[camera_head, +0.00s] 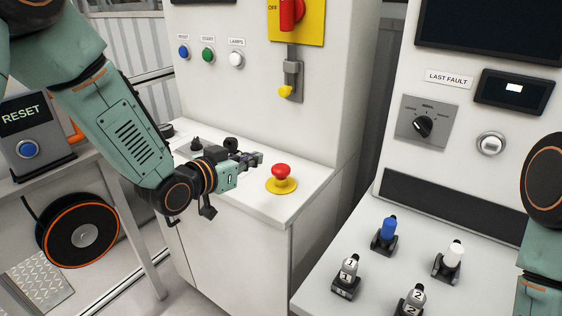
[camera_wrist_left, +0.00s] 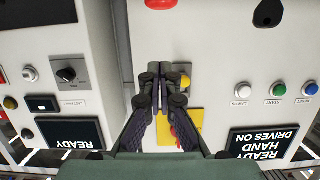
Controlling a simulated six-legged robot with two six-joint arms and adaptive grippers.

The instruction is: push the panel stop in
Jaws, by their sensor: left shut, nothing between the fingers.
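The panel stop is a red mushroom button (camera_head: 281,171) on a round yellow base, on the white top of the cabinet. In the left wrist view, which is upside down, a red cap (camera_wrist_left: 161,4) is cut off by the top edge and looks like the same button. My left gripper (camera_head: 257,158) is shut and empty, just left of the button and near its height. A gap shows between its tips and the button in the head view. In the wrist view its fingers (camera_wrist_left: 160,72) are together. My right gripper is out of view; only part of that arm shows.
Blue, green and white buttons (camera_head: 208,55) sit to the left. A right-hand desk (camera_head: 330,270) bears several small pegs in holders.

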